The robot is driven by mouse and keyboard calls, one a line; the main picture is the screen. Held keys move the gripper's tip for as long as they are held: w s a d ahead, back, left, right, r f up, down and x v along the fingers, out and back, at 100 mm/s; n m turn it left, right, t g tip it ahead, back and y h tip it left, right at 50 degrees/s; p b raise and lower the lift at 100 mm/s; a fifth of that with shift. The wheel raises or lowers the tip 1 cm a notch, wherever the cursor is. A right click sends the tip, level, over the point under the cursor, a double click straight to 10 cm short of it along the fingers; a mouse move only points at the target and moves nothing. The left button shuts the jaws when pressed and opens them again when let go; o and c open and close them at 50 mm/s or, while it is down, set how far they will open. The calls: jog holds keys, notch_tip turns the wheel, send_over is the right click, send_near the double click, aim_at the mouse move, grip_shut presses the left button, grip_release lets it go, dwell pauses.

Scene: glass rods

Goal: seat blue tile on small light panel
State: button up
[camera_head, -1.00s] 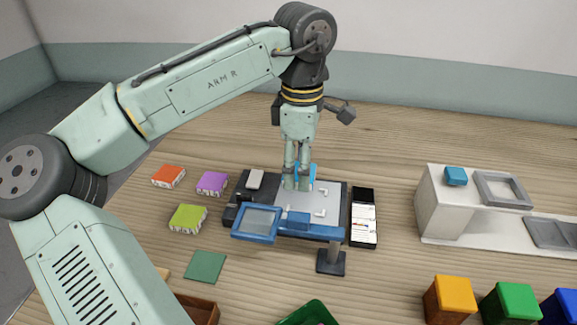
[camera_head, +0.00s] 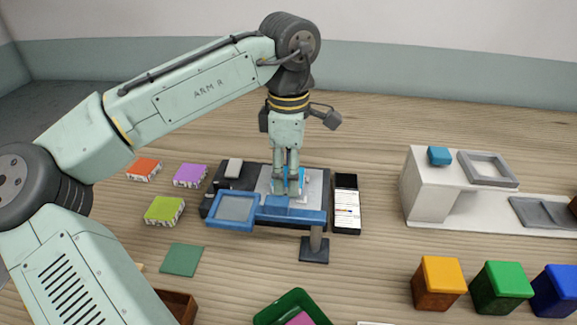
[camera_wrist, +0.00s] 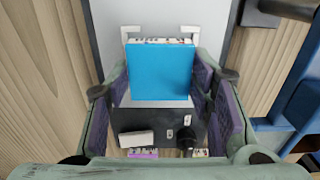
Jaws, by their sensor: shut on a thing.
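The blue tile (camera_wrist: 160,72) is between the fingers of my gripper (camera_wrist: 160,88), which is shut on it. In the head view my gripper (camera_head: 286,190) points down over the light grey panel (camera_head: 265,184), and only a bit of the tile (camera_head: 300,178) shows behind the fingers. In the wrist view the panel (camera_wrist: 113,22) has white corner brackets (camera_wrist: 186,30) just past the tile's far edge. The tile looks close over the panel; whether it touches is hidden.
A blue-framed lens (camera_head: 235,207) on a stand (camera_head: 314,248) reaches across in front of the panel. A dark phone-like slab (camera_head: 346,205) lies to its right. Orange (camera_head: 145,168), purple (camera_head: 190,175) and lime (camera_head: 165,210) tiles lie left. A white block (camera_head: 430,190) stands right.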

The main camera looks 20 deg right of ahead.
jog(key=shift+f, duration=0.45)
jog(key=o, duration=1.3)
jog(key=shift+o, duration=0.2)
